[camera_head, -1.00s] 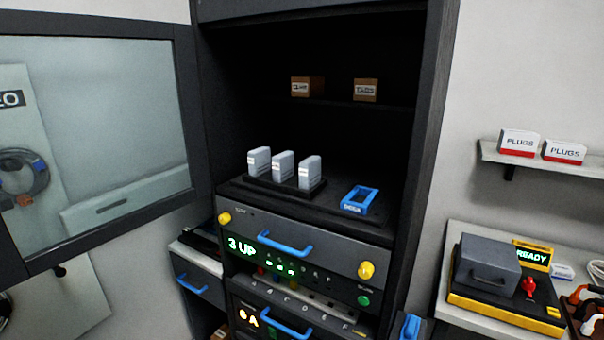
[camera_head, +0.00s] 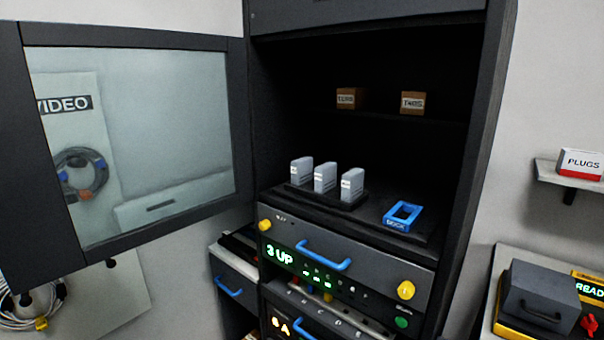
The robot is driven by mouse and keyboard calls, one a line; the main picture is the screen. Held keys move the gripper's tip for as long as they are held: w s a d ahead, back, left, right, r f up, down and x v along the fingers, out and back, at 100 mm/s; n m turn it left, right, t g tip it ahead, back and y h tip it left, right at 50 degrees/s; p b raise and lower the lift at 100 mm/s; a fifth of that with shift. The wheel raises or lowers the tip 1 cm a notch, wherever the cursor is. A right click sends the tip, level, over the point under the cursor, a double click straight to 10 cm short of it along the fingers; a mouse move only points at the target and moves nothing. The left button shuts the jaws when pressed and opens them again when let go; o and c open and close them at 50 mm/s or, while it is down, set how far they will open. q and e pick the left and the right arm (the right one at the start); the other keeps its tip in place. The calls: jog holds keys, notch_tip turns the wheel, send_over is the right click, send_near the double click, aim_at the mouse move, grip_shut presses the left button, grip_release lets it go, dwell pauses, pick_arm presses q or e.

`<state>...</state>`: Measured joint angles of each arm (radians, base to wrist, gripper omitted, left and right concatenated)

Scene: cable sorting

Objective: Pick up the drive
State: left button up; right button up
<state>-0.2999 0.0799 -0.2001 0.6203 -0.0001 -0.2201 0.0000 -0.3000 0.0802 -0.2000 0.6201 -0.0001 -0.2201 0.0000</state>
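Three upright light-grey drives stand in a row in a black holder (camera_head: 322,199) on the rack's shelf: a left drive (camera_head: 302,171), a middle drive (camera_head: 325,178) and a right drive (camera_head: 352,185). Each has a small white label, too small to read. To their right lies an empty blue frame marked DOCK (camera_head: 403,216). Neither of my grippers shows in the head view.
The rack's glass door (camera_head: 140,140) stands open on the left. Below the shelf, a unit (camera_head: 345,263) reads "3 UP" and has a blue handle. Small boxes (camera_head: 413,102) sit on the upper shelf. A grey machine (camera_head: 540,298) stands on a bench at right.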

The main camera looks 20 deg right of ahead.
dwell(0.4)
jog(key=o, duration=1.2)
